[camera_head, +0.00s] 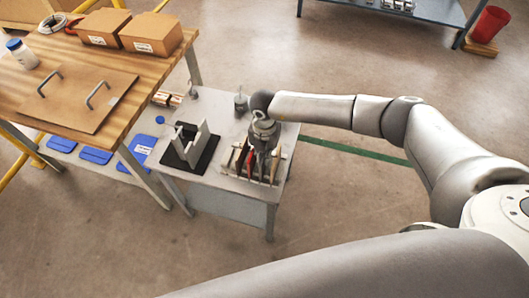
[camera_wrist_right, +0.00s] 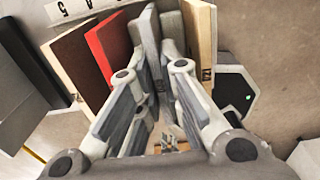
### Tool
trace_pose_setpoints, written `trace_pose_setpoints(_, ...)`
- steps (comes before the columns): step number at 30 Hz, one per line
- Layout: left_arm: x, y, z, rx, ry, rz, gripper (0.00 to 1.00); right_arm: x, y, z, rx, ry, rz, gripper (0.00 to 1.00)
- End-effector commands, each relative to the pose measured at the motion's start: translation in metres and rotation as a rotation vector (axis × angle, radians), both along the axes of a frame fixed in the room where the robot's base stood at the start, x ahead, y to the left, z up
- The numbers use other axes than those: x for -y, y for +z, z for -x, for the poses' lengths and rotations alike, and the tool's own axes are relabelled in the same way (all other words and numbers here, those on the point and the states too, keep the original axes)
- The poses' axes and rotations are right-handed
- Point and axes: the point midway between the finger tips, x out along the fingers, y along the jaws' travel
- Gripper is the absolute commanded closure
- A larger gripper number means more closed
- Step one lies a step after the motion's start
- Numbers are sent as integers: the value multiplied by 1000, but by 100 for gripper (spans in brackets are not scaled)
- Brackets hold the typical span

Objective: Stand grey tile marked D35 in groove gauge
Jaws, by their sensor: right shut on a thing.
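My right gripper (camera_head: 264,148) points down over a rack (camera_head: 229,172) of upright tiles on the grey table. In the right wrist view its fingers (camera_wrist_right: 160,95) are shut on a grey tile (camera_wrist_right: 146,40). A red tile (camera_wrist_right: 108,45) and a tan tile (camera_wrist_right: 76,62) stand to the left of it, a beige tile (camera_wrist_right: 199,40) to the right. The red tile also shows in the head view (camera_head: 251,163). I cannot read the mark on the held tile. What looks like the groove gauge (camera_head: 202,145), pale uprights on a black base, stands left of the rack, empty. My left gripper is out of view.
A wooden bench (camera_head: 150,75) with cardboard boxes (camera_head: 151,34) and a handled board (camera_head: 75,92) rises at the left. A small grey container (camera_head: 240,103) stands behind the rack. Blue items (camera_head: 95,155) lie on the low shelf.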

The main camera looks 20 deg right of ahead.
Motion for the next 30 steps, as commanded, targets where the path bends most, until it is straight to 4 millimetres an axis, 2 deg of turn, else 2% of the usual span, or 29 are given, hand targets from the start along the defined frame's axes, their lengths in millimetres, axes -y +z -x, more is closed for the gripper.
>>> trace_pose_setpoints(3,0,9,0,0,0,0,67,0,11,-1,1,0,0,100)
trace_pose_setpoints(30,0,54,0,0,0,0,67,0,65,-1,2,-1,-1,100)
